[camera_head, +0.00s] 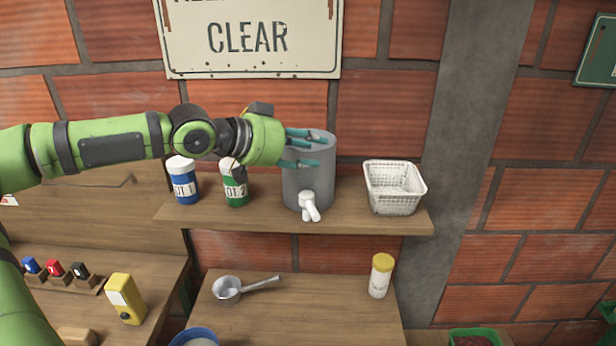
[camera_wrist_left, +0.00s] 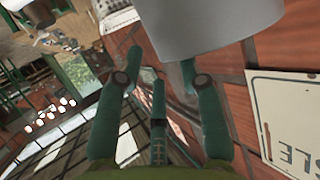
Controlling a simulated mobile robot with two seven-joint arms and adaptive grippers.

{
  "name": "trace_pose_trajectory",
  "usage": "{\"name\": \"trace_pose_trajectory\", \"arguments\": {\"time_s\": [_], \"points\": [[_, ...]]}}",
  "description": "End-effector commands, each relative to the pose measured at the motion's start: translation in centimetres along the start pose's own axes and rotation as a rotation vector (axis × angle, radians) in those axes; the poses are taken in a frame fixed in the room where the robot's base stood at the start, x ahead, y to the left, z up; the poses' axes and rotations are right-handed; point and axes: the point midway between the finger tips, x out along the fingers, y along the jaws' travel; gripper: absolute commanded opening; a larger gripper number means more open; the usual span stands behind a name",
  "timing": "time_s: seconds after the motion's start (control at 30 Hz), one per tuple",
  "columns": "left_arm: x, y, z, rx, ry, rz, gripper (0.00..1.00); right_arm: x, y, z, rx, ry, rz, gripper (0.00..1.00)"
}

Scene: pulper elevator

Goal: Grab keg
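The keg (camera_head: 308,178) is a plain grey cylinder with a white tap (camera_head: 309,205) low on its front. It stands upright on the wooden shelf. My left gripper (camera_head: 305,148) reaches in from the left, with its teal fingers spread and overlapping the keg's upper part. In the left wrist view the fingers (camera_wrist_left: 158,85) are apart and the keg (camera_wrist_left: 205,25) fills the top, partly covering one fingertip. I cannot tell whether a finger touches it. My right gripper is not in view.
On the shelf (camera_head: 370,225), a blue-labelled jar (camera_head: 184,186) and a green-labelled jar (camera_head: 235,190) stand left of the keg, and a white basket (camera_head: 394,188) stands right. Below are a ladle (camera_head: 228,289) and a yellow-capped bottle (camera_head: 381,278). A brick wall is close behind.

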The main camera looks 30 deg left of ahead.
Motion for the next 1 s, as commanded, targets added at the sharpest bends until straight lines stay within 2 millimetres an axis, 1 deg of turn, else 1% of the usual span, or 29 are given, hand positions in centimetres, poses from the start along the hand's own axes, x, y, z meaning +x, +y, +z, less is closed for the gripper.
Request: {"name": "trace_pose_trajectory", "arguments": {"time_s": [0.17,0.4,0.53,0.77,0.8,0.87,1.0], "points": [[1.5,-0.1,0.3,0.003,-0.007,0.0,0.38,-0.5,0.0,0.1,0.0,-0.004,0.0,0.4],[3.4,-0.2,0.3,0.002,-0.004,-0.002,0.38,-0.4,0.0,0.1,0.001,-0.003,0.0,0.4],[3.8,-0.1,0.2,0.001,0.0,0.0,0.38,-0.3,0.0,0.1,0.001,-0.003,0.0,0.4],[3.8,-0.1,0.2,0.0,0.001,0.0,0.38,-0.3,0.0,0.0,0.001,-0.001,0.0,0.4],[3.8,-0.1,0.2,0.0,0.001,0.0,0.22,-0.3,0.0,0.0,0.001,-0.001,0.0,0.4],[3.8,-0.1,0.2,0.0,0.001,0.0,0.0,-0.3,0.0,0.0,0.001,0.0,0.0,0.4],[3.8,-0.1,0.2,0.0,0.001,0.0,0.0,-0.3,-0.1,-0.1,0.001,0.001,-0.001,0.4]]}}
